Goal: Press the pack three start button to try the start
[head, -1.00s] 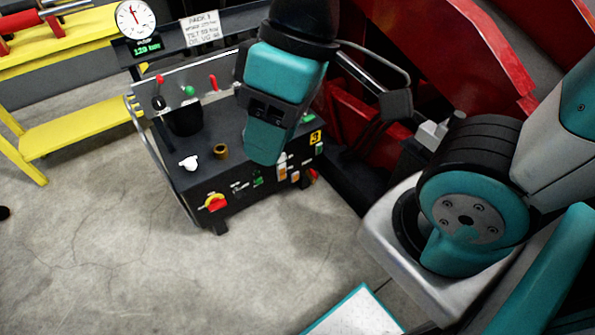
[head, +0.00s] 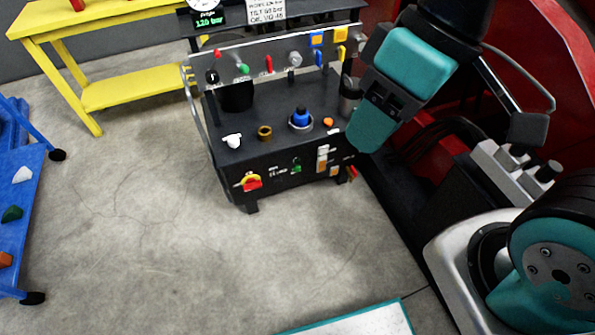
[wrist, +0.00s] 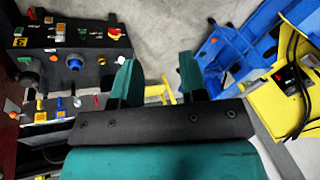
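The dark pack (head: 225,165) stands on the floor in the head view, under a card whose top line is cut off. A small green button (head: 296,165) is on its front face, between a red-and-yellow rotary switch (head: 251,182) and white and orange parts (head: 322,160). In the wrist view the front face shows at upper left, with a yellow 3 label (wrist: 20,42) and the green button (wrist: 83,32). I cannot read the button's label. My gripper (head: 362,142) is at the pack's right end, apart from the button. In the wrist view its teal fingers (wrist: 157,80) are spread and empty.
A blue knob (head: 301,118), a brass ring (head: 265,132) and a white fitting (head: 232,140) are on the pack's top. A yellow bench (head: 130,88) stands behind left, a blue trolley (head: 30,200) at far left. Red machinery (head: 545,60) is at right.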

